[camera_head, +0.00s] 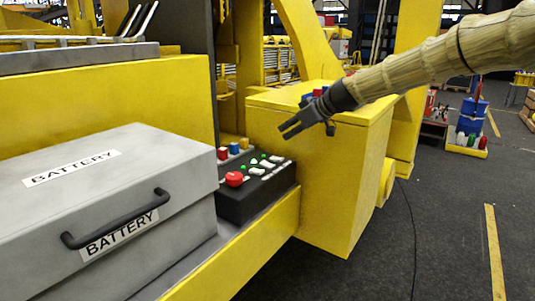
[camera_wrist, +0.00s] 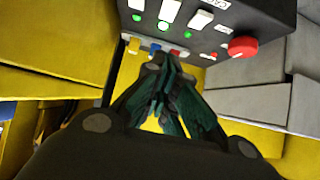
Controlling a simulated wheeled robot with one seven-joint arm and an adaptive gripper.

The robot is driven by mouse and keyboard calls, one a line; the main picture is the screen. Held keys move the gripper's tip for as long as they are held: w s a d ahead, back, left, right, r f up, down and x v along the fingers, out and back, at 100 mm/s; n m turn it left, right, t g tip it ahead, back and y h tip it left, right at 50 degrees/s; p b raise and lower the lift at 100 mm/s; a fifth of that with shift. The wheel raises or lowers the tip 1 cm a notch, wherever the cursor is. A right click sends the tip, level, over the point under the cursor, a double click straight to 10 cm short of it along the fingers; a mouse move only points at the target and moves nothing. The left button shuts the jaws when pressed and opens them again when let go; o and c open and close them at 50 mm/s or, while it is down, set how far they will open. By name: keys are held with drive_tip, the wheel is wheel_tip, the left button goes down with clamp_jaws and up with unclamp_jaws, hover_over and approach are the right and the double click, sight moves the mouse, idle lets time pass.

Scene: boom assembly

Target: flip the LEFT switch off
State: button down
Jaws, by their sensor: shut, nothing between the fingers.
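A black control box (camera_head: 258,188) has a sloped top with a red round button (camera_head: 234,179), white rocker switches (camera_head: 267,165) and small green lights. The wrist view shows the red button (camera_wrist: 242,46) and white switches (camera_wrist: 200,20) in a row at the top, with lit green lights beside them. I cannot tell the switch positions clearly. My gripper (camera_head: 284,130) is above and beyond the box in the head view, apart from it. In the wrist view its fingers (camera_wrist: 163,75) are closed together and empty, with tips below the switch row.
A grey battery case (camera_head: 110,200) with a black handle (camera_head: 118,220) stands left of the box. Small coloured blocks (camera_head: 234,148) sit behind the box. A yellow housing (camera_head: 330,180) rises close at the right. Open floor (camera_head: 440,230) lies farther right.

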drive_tip(key=shift+a+f, duration=0.1)
drive_tip(key=p, duration=0.4)
hover_over(268, 164)
drive_tip(key=f, duration=0.6)
drive_tip(key=shift+a+f, duration=0.1)
drive_tip(key=shift+a, duration=0.1)
wheel_tip(268, 164, down, 2)
drive_tip(key=shift+f, duration=0.1)
drive_tip(key=shift+a+f+p, duration=0.1)
drive_tip(key=shift+f+p, duration=0.3)
drive_tip(key=shift+f, duration=0.45)
drive_tip(key=shift+d, duration=0.2)
